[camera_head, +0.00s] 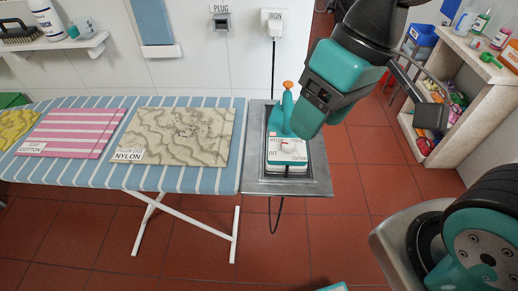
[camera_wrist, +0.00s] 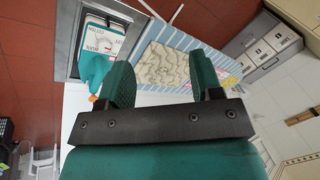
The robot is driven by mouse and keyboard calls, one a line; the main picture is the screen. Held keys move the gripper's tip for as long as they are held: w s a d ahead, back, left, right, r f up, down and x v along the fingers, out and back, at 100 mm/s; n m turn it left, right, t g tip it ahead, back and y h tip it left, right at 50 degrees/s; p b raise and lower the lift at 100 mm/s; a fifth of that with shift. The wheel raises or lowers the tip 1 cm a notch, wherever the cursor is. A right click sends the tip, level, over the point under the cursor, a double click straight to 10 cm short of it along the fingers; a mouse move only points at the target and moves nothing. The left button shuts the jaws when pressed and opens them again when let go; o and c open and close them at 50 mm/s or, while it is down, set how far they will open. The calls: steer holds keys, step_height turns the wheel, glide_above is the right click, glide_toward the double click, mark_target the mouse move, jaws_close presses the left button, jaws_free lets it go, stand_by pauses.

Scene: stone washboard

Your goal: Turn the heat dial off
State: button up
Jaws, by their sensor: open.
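The teal iron (camera_head: 274,118) with an orange knob stands on a metal plate (camera_head: 316,186) at the right end of the ironing board. Its white dial panel (camera_head: 288,153) carries the labels NYLON, OFF and COTTON and another I cannot read surely. The heat dial (camera_head: 288,147) has a red mark that seems to point left, towards NYLON rather than OFF. In the wrist view the iron (camera_wrist: 95,70) is at upper left, with the dial panel (camera_wrist: 103,38) visible. My gripper (camera_wrist: 160,62) is open and empty, its teal fingers apart, to the right of the iron there.
The ironing board (camera_head: 122,172) holds pillowcase, striped and yellow cloths. A power cord runs up to the wall socket marked IRON (camera_head: 275,22). A wooden shelf unit (camera_head: 450,150) with bottles and bins stands at right. Red tiled floor is open in front.

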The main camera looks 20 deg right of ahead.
steer(key=w+d+f+m+h, duration=0.1)
steer(key=w+f+m+h, duration=0.15)
steer(key=w+m, duration=0.4)
steer(key=m+h, duration=0.1)
steer(key=m, duration=0.3)
glide_above(289, 144)
step_height(289, 144, down, 4)
step_height(289, 144, down, 16)
steer(key=shift+a+p, duration=0.15)
steer(key=shift+p, duration=0.7)
steer(key=shift+f, duration=0.7)
steer(key=c, duration=0.9)
steer(key=n, duration=0.4)
steer(key=shift+n, duration=0.35)
steer(key=o, duration=0.9)
